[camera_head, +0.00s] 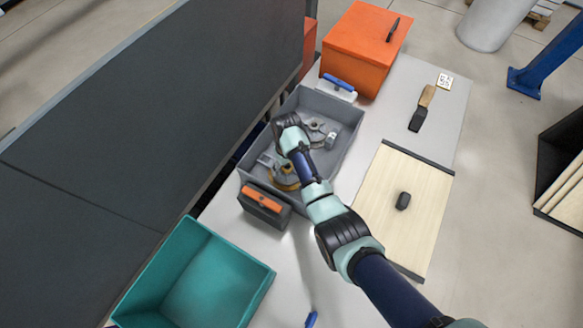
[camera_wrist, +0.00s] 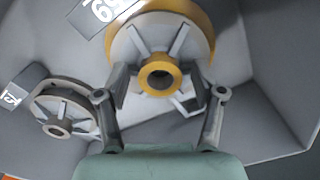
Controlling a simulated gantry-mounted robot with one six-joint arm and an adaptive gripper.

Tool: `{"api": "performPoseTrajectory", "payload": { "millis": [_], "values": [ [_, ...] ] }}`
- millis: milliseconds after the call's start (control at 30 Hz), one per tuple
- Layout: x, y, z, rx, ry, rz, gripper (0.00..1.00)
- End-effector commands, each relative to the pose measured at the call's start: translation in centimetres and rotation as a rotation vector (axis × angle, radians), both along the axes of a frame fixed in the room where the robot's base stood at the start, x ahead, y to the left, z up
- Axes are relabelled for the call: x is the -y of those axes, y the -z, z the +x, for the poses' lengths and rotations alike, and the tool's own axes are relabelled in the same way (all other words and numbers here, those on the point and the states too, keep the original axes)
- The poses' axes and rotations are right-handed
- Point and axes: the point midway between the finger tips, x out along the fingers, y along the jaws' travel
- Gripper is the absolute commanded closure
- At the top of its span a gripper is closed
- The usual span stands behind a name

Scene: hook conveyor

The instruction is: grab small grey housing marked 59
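In the wrist view, a large grey housing with a yellow rim and yellow hub (camera_wrist: 160,75) lies in front of my gripper (camera_wrist: 160,90). Its white tag (camera_wrist: 108,10) is tilted and cut by the frame edge; I cannot tell its number for sure. A smaller all-grey spoked housing (camera_wrist: 62,118) is at left, with a dark tag block (camera_wrist: 14,94) whose marking is unclear. My gripper's fingers are apart, one each side of the yellow hub, with nothing visibly clamped. In the head view the yellow-rimmed housing (camera_head: 280,182) is partly under my arm, and my fingers are hidden.
The parts lie in a grey tray (camera_head: 345,112) with raised walls. An orange box (camera_head: 360,45), a dark box with an orange handle (camera_head: 265,203) and a teal bin (camera_head: 205,285) stand around it. A wooden board (camera_head: 410,200) and a brush (camera_head: 423,105) are at right.

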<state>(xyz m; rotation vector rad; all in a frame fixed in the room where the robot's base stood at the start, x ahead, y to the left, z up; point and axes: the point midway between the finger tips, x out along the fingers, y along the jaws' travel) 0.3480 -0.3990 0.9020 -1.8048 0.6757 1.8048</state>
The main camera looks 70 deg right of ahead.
Motion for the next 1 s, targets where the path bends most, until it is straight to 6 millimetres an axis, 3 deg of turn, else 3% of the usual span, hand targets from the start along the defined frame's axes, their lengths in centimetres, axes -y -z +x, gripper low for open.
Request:
{"api": "performPoseTrajectory", "payload": {
  "millis": [33, 300, 400, 767, 1000],
  "values": [
    [0.0, 0.0, 0.0, 0.000, 0.000, 0.000, 0.43],
    [0.0, 0.0, 0.0, 0.000, 0.000, 0.000, 0.88],
    [0.0, 0.0, 0.0, 0.000, 0.000, 0.000, 1.00],
    [0.1, -0.3, 0.0, 0.002, 0.000, -0.001, 1.00],
    [0.1, -3.1, 0.1, 0.003, 0.000, -0.004, 1.00]
  ]
}}
